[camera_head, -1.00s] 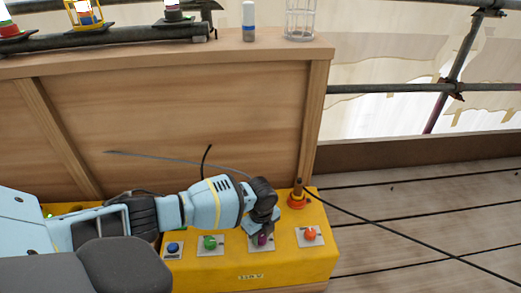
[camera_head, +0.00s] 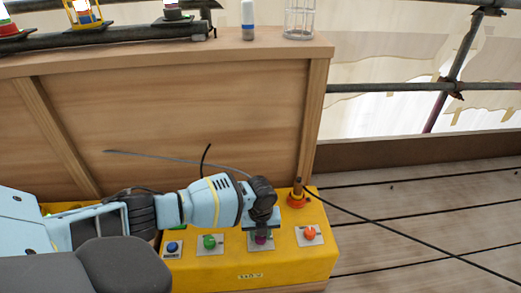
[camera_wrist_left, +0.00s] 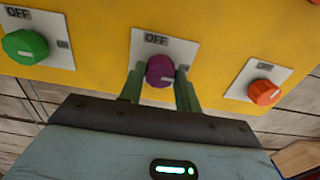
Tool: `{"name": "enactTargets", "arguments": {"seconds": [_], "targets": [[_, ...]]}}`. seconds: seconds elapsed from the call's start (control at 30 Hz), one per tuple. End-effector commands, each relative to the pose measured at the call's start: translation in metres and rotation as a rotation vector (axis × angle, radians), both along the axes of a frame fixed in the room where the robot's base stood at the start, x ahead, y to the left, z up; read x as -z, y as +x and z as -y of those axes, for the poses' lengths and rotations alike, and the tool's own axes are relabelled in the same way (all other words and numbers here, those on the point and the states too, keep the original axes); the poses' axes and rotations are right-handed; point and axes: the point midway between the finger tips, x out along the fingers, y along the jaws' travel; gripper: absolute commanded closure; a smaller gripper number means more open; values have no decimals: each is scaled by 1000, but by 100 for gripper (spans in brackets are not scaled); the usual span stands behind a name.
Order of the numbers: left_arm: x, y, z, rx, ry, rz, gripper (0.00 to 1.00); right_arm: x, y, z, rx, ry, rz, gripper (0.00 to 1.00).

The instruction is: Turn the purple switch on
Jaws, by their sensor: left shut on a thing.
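The purple switch (camera_head: 261,239) is a round knob on a pale square plate on top of the yellow box (camera_head: 190,275). My left gripper (camera_head: 261,231) is over the plate. In the left wrist view, its two green fingers (camera_wrist_left: 160,85) stand on either side of the purple knob and are shut on it. The knob's far side is partly hidden in the head view. My right gripper is not in view.
A green knob (camera_head: 209,242) and a blue button (camera_head: 172,247) are left of the purple switch. An orange knob (camera_head: 310,233) is to its right. An orange-based post (camera_head: 297,196) with a black cable stands behind. A wooden panel (camera_head: 180,110) rises behind the box.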

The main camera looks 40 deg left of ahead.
Motion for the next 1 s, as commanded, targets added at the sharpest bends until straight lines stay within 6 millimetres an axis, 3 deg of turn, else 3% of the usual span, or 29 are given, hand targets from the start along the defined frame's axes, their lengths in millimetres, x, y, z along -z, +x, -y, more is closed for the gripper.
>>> {"name": "enactTargets", "arguments": {"seconds": [0.37, 0.4, 0.57, 1.0], "targets": [[1, -1, 1, 6, 0, -3, 90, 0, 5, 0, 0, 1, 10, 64], [1, -1, 1, 6, 0, -3, 64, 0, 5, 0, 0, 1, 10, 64], [1, -1, 1, 5, 0, -3, 45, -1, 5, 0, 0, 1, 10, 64], [-10, 0, 0, 4, 0, 1, 45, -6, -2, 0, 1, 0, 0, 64]]}}
